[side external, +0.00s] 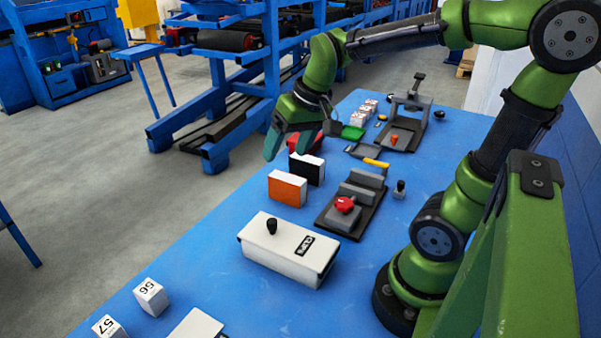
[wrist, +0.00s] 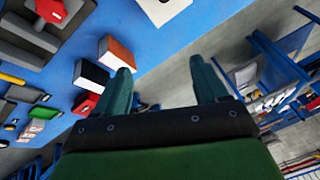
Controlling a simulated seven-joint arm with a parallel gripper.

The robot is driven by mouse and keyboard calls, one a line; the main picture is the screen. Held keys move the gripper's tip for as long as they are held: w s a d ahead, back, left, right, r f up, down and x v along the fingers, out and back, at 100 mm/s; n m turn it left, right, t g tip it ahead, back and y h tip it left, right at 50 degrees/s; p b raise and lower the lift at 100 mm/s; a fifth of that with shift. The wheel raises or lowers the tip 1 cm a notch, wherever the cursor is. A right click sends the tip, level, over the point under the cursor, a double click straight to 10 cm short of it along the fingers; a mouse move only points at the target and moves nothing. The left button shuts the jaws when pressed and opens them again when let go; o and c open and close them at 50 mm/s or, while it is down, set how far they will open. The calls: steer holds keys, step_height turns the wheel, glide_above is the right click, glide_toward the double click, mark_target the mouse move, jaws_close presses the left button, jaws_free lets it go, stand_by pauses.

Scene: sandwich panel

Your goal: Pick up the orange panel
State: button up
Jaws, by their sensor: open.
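The orange panel (side external: 286,190) stands upright on the blue table in the side view, with its orange face forward and a white edge on top. It also shows in the wrist view (wrist: 118,53), just beyond the left fingertip. My gripper (side external: 288,146) is above the table near its left edge, higher than the panels and pointing down. In the wrist view its two dark teal fingers (wrist: 163,78) are spread apart with nothing between them. The black panel (side external: 308,168) stands just behind the orange one, and a red panel (side external: 303,143) stands farther back, partly hidden by my gripper.
A fixture with a red knob (side external: 344,205) sits right of the panels. A white box with a black knob (side external: 288,250) stands in front. Numbered white cubes (side external: 151,297) lie near the front left. A grey press stand (side external: 405,120) and a green block (side external: 353,132) are farther back.

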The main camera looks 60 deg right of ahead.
steer(key=w+d+f+n+g, duration=0.2)
steer(key=w+d+f+g, duration=0.15)
steer(key=w+d, duration=0.55)
steer(key=n, duration=0.3)
glide_above(287, 177)
steer(key=shift+g+h, duration=0.4)
steer(key=shift+g, duration=0.05)
steer(key=f, duration=0.9)
steer(key=shift+d+f, duration=0.15)
steer(key=shift+d, duration=0.05)
steer(key=shift+a+f, duration=0.15)
steer(key=shift+f, duration=1.3)
steer(key=shift+a+f, duration=0.1)
steer(key=shift+f, duration=1.35)
steer(key=c, duration=1.1)
